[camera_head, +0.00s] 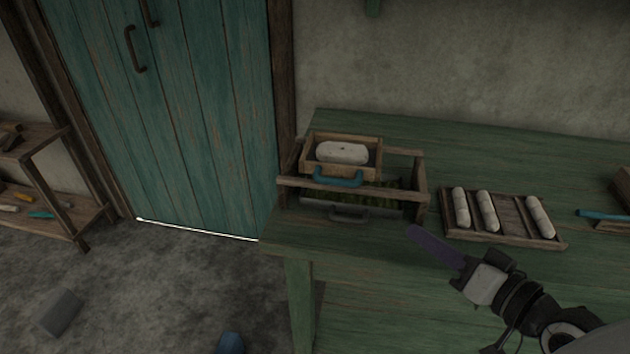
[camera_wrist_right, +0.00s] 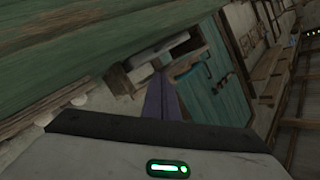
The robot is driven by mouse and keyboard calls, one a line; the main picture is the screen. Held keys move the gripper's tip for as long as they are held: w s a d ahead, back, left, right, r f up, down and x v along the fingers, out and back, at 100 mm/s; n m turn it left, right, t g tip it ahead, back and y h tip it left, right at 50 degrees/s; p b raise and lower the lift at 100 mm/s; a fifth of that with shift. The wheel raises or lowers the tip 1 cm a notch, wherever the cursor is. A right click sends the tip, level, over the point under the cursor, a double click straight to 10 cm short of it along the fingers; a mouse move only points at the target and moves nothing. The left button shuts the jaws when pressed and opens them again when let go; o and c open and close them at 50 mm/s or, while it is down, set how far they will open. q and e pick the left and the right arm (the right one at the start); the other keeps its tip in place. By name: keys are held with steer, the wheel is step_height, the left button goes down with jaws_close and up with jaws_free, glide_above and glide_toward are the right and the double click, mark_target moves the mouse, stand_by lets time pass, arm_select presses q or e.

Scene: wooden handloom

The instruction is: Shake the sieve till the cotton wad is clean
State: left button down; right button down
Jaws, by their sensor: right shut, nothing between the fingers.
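The sieve (camera_head: 370,168) is a small wooden box with a blue handle (camera_head: 338,178) on its front. It sits at the top left of a wooden frame (camera_head: 422,185) on the green table. A white cotton wad (camera_head: 342,152) lies inside the sieve; I cannot tell how clean it is. My right gripper (camera_head: 412,230) is shut and empty, its dark purple fingers pointing toward the frame from the lower right, apart from the sieve. In the right wrist view the shut fingers (camera_wrist_right: 160,98) point toward the frame and sieve. My left gripper is not in view.
The green table (camera_head: 400,290) has free room in front of the frame. A wooden tray (camera_head: 515,215) with three white rolls stands to the right, near a blue-handled tool (camera_head: 600,214). A dark-handled drawer or tray (camera_head: 348,214) sits low in the frame. A teal door (camera_head: 185,120) stands left.

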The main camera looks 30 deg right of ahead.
steer(key=w+a+f+n, duration=0.1)
steer(key=n, duration=0.1)
steer(key=a+n, duration=0.1)
steer(key=n, duration=0.1)
steer(key=w+a+f+n+h, duration=0.1)
steer(key=a+n, duration=0.1)
steer(key=n, duration=0.1)
steer(key=shift+w+f, duration=0.3)
steer(key=w+a+r+n+t, duration=0.2)
steer(key=w+a+r+n, duration=0.1)
steer(key=a+n, duration=0.35)
steer(key=w+a+r+n+t, duration=0.1)
steer(key=w+a+r+n, duration=0.25)
steer(key=a+n, duration=0.35)
steer(key=w+d+r+n+p, duration=0.1)
steer(key=w+p, duration=0.2)
steer(key=w, duration=0.6)
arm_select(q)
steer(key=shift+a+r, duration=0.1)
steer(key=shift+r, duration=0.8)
arm_select(e)
steer(key=shift+h, duration=0.4)
steer(key=d, duration=0.2)
steer(key=s+d+f, duration=0.1)
steer(key=d, duration=0.1)
steer(key=shift+f, duration=0.1)
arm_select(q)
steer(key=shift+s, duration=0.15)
arm_select(e)
steer(key=shift+s, duration=0.1)
